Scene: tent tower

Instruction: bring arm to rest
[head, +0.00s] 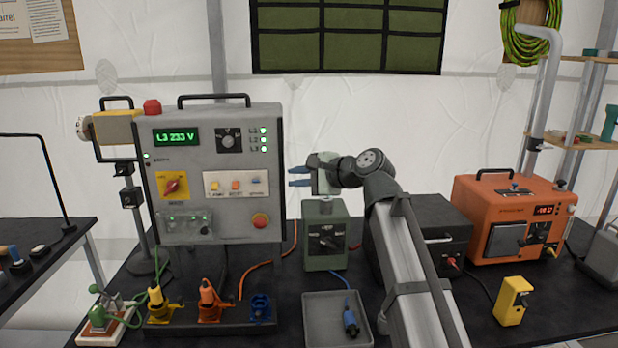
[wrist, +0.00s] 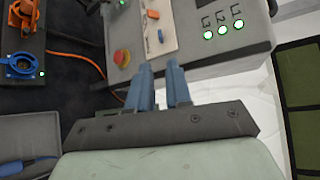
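My gripper (head: 299,176) is raised in the air, to the right of the grey control panel (head: 190,235) and above the green box with a dial (head: 325,262). Its two blue fingers point left toward the panel's side. In the wrist view my gripper (wrist: 160,72) shows two blue fingers a little apart with nothing between them. The control panel also shows in the wrist view (wrist: 215,62), with its lit green L1, L2 and L3 lamps and red button. Its display reads L3 233 V.
Below the panel are yellow, orange and blue connectors (head: 260,307). A grey tray (head: 312,328) holds a blue plug (head: 351,322). An orange unit (head: 510,215), a dark box (head: 432,222) and a small yellow device (head: 512,300) stand to the right. The air around my gripper looks clear.

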